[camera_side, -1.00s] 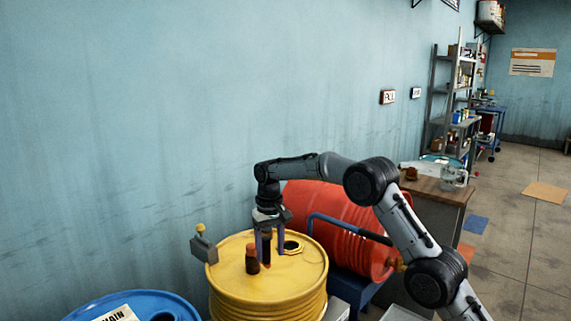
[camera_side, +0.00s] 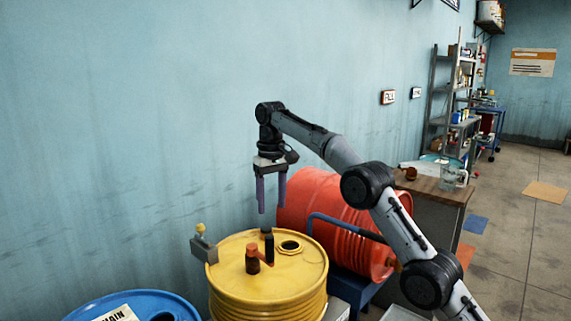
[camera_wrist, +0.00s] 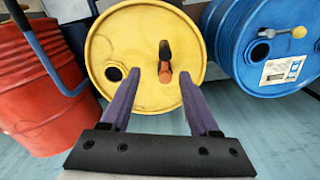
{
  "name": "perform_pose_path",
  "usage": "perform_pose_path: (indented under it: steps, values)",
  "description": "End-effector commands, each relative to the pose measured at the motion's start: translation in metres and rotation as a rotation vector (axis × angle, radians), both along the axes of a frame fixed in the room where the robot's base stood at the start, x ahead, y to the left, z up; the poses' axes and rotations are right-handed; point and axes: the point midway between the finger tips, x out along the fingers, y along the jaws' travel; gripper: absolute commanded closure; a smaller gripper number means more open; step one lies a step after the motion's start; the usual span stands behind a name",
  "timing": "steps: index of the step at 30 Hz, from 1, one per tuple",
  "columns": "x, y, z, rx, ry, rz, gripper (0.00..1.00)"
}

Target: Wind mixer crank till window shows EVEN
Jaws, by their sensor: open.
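The mixer crank stands on top of the yellow drum (camera_side: 300,268). It has a dark upright post (camera_side: 267,246) and an orange-red part (camera_side: 252,248) with a dark lower end. In the wrist view the crank's black upright (camera_wrist: 164,49) and orange part (camera_wrist: 168,103) show between the fingers. My gripper (camera_side: 271,207) is open and empty above the crank, its purple fingers pointing down and clear of the post. No window reading EVEN can be made out in either view.
A grey box with a yellow knob (camera_side: 203,246) sits at the drum's left edge. A dark round opening (camera_side: 290,246) is in the drum top. A blue drum (camera_side: 140,303) stands front left. A red drum (camera_side: 330,215) and blue pipe (camera_side: 345,228) lie right.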

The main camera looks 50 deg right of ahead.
Motion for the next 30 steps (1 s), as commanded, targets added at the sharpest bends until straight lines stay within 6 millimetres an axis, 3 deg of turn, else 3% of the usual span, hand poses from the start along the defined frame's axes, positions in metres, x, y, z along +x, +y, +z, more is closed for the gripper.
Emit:
perform_pose_path:
  steps: [1, 9, 18, 30]
  values:
    - [-0.003, 0.002, 0.012, -0.003, -0.022, 0.004, 0.39]
    - [-0.018, 0.01, 0.058, -0.01, -0.089, 0.015, 0.39]
    - [-0.049, 0.02, 0.099, -0.014, -0.13, 0.026, 0.39]
    - [-0.07, 0.026, 0.12, -0.016, -0.153, 0.035, 0.39]
